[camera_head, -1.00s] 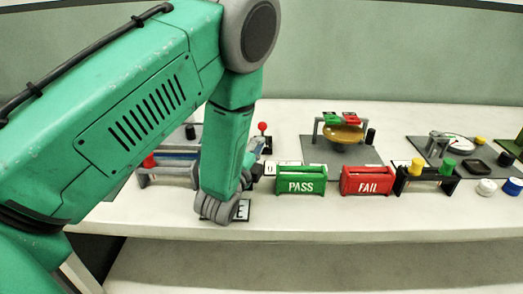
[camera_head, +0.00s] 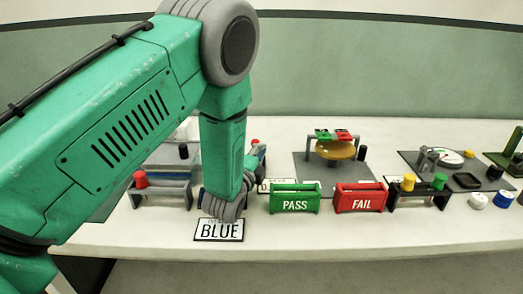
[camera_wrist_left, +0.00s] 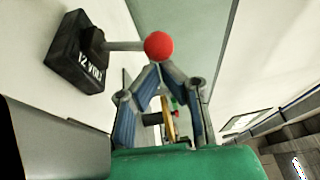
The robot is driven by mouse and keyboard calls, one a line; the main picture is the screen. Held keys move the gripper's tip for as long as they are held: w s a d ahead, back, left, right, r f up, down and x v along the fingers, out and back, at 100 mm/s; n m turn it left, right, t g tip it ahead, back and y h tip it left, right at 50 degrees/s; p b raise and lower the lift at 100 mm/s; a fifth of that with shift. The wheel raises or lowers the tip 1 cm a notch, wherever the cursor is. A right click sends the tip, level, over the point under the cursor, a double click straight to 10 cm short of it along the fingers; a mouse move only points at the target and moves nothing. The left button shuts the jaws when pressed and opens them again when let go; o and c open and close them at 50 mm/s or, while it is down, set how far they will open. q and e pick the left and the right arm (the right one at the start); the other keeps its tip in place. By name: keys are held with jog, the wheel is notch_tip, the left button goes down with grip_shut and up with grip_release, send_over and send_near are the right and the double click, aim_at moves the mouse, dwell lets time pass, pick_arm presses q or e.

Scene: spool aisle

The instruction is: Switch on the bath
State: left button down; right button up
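A black box marked 12 VOLT (camera_wrist_left: 77,52) carries a grey lever ending in a red ball knob (camera_wrist_left: 158,46). The red knob (camera_head: 255,141) also shows in the head view, just right of my left forearm. In the left wrist view the fingertips of my left gripper (camera_wrist_left: 159,70) come together right by the knob. The whole ball shows, with no finger across it; I cannot tell whether they touch. The blue inner pads enclose only background. In the head view my forearm hides most of this gripper. I cannot make out which object is the bath. My right gripper is out of view.
A BLUE plate (camera_head: 219,231) lies at the front edge below my wrist. A green PASS bin (camera_head: 295,204) and a red FAIL bin (camera_head: 361,203) stand to the right. Behind them is a stand with a yellow pan (camera_head: 336,150). A grey rack (camera_head: 160,190) stands left of my wrist.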

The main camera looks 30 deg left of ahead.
pick_arm(q)
jog(key=shift+w+d+r+g+p, duration=0.1)
jog(key=shift+w+r+g+p, duration=0.15)
jog(key=shift+r+g+p, duration=0.5)
jog(key=shift+d+f+p, duration=0.1)
jog(key=shift+f+p, duration=0.05)
jog(key=shift+p, duration=0.35)
jog(key=shift+w+a+n+g+p, duration=0.3)
jog(key=shift+a+n+g+p, duration=0.1)
jog(key=shift+p, duration=0.55)
jog(key=p, duration=0.1)
jog(key=w+r+g+p, duration=0.1)
jog(key=p, duration=0.1)
jog(key=g+h+p, duration=0.1)
jog(key=shift+w+a+r+n+g+p, duration=0.2)
jog(key=shift+w+a+n+g+p, duration=0.05)
jog(key=shift+a+n+p, duration=0.15)
jog(key=shift+w+a+n+g+h+p, duration=0.3)
jog(key=shift+w+g+h+p, duration=0.15)
jog(key=shift+g+p, duration=0.55)
jog(key=shift+w+a+g+p, duration=0.3)
jog(key=shift+w+g+p, duration=0.2)
jog(key=shift+p, duration=0.2)
jog(key=shift+w+f, duration=0.1)
jog(key=shift+f, duration=0.05)
jog(key=shift+a, duration=0.1)
